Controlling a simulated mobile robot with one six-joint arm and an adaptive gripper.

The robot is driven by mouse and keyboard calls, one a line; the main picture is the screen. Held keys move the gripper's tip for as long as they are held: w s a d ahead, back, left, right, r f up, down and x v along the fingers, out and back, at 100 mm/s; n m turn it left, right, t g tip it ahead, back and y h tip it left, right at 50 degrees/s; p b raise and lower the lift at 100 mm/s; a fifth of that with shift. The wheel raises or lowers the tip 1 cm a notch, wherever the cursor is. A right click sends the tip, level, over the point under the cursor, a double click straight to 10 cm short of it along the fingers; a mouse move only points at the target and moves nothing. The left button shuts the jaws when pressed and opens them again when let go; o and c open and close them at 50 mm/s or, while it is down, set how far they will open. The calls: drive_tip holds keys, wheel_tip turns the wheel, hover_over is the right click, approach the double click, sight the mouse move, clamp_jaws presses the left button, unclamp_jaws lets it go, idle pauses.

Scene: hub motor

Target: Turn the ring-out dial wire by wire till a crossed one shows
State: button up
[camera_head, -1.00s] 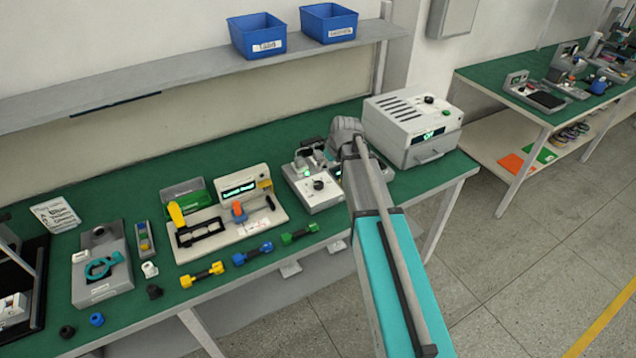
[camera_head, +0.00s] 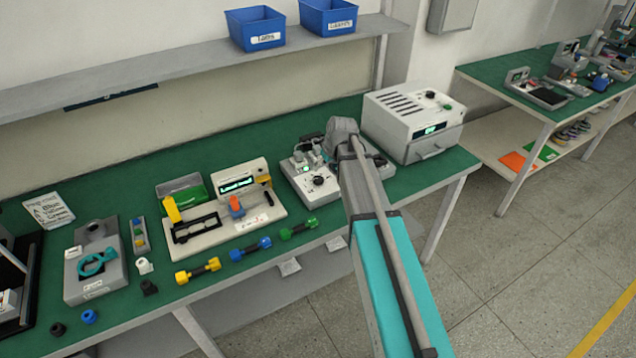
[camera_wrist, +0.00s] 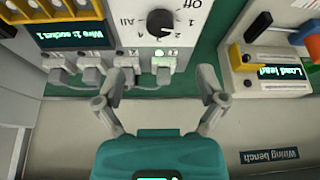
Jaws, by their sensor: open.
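The ring-out box shows in the head view (camera_head: 327,194), right of the middle of the bench, and close up and upside down in the wrist view (camera_wrist: 196,10). Its black dial (camera_wrist: 160,24) has marks around it, including Off, 1, 2 and All. A small display (camera_wrist: 72,36) reads "Wire 1: socket 1". One green lamp (camera_wrist: 160,53) is lit near the dial. Several grey plugs (camera_wrist: 92,72) with cables sit along the box's edge. My gripper (camera_wrist: 163,88) is open and empty, its fingers apart and short of the dial, with the plug row nearby.
The wiring bench's cream jig (camera_head: 226,234) stands left of the box; its display (camera_head: 236,184) reads "Load lead". A white instrument box (camera_head: 410,115) stands close on the right. Yellow, blue and green leads (camera_head: 250,248) lie along the front edge.

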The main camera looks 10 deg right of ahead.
sight(318, 179)
drive_tip(key=shift+b+x, duration=4.15)
drive_tip(key=shift+x, duration=0.7)
drive_tip(key=c, duration=1.1)
drive_tip(key=shift+a, duration=0.1)
drive_tip(key=shift+c, duration=0.3)
